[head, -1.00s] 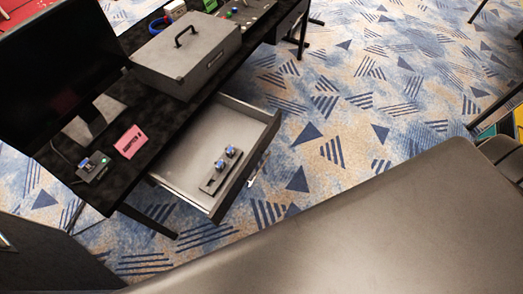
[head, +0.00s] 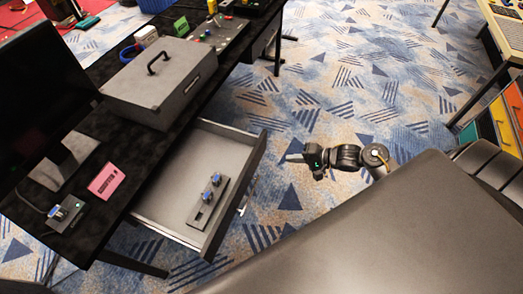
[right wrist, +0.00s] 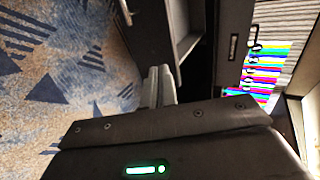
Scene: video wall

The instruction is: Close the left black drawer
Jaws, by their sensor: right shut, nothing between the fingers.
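The black drawer (head: 218,153) stands pulled out from under the dark desk in the head view. Its grey inside holds a dark strip with blue knobs (head: 207,203). A metal handle (head: 247,196) is on its outer front. My right gripper (head: 292,158) is beyond the drawer front, to its right, apart from it and over the carpet. Its pale fingers (right wrist: 159,86) are together and empty in the right wrist view. A dark panel with a grey inner side shows past the fingers there; I cannot tell for sure that it is the drawer. My left gripper is out of view.
The desk (head: 110,137) carries a grey case (head: 160,80), a monitor (head: 40,85) and a pink card (head: 106,181). Open carpet (head: 310,95) lies right of the drawer. A cabinet with coloured drawers (head: 500,122) stands at the far right.

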